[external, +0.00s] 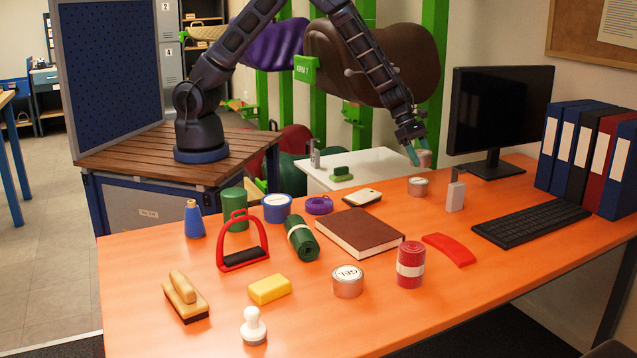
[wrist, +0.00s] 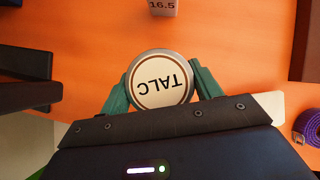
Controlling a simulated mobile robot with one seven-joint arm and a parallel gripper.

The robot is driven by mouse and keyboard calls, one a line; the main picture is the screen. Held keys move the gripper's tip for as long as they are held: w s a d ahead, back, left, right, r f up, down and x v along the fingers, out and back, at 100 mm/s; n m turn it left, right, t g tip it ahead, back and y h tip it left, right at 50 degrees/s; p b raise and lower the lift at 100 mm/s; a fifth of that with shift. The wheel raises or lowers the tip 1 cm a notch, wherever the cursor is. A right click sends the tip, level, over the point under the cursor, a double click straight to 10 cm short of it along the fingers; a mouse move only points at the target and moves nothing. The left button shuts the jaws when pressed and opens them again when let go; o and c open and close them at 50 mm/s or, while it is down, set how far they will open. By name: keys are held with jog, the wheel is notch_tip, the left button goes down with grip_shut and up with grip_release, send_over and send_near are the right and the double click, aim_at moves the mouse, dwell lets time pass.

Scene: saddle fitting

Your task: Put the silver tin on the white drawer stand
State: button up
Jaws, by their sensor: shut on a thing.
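My gripper (external: 418,154) has teal fingers closed around the sides of a round silver tin (external: 425,159). In the wrist view the tin's lid (wrist: 161,80) reads TALC inside a brown ring, between the two fingertips (wrist: 160,88).
A green object (external: 341,173) and a grey upright item (external: 315,155) occupy the stand's left part; its right part looks clear. A monitor (external: 499,108) stands right of my gripper.

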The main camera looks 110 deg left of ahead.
jog(key=s+a+f+n+g+y, duration=0.1)
jog(key=s+a+f+n+y, duration=0.2)
jog(key=a, duration=1.2)
jog(key=s+a+f+n+g+y, duration=0.1)
jog(key=s+a+f+n+y, duration=0.1)
jog(key=s+a+f+n, duration=0.7)
jog(key=s+a+f+n+g+y, duration=0.1)
jog(key=s+a+f+n+y, duration=0.2)
jog(key=a, duration=1.9)
jog(key=shift+s+a+f+n+y, duration=0.15)
jog(key=shift+s+f+n, duration=0.55)
jog(key=shift+s+f, duration=0.55)
jog(key=shift+s+a+f+n+y, duration=0.15)
jog(key=shift+s+f+n, duration=0.55)
jog(key=shift+s+f, duration=0.5)
jog(key=shift+a+f, duration=0.15)
jog(key=shift+f, duration=2.55)
jog(key=shift+f, duration=0.1)
jog(key=o, duration=1.1)
